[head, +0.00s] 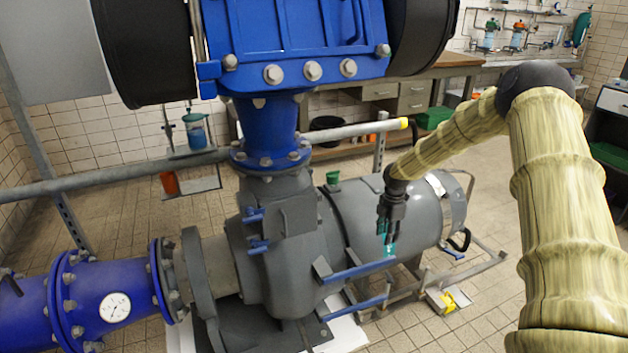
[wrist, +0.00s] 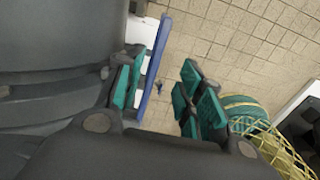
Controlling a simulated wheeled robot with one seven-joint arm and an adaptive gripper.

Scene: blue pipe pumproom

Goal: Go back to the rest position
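My gripper (head: 389,240) points down in front of the grey pump motor (head: 350,215), close to its rounded side, with teal pads at the fingertips. In the wrist view my gripper (wrist: 158,100) has its two fingers spread apart with nothing between them but floor and part of the blue bar. The grey motor body (wrist: 55,45) fills the left of that view, close beside the left finger. Whether the finger touches it I cannot tell.
A blue bar (head: 357,271) runs below my gripper; it also shows in the wrist view (wrist: 155,65). A blue valve (head: 295,40) and a grey rail (head: 110,175) stand to the left. A yellow item (head: 449,302) lies low near the motor.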

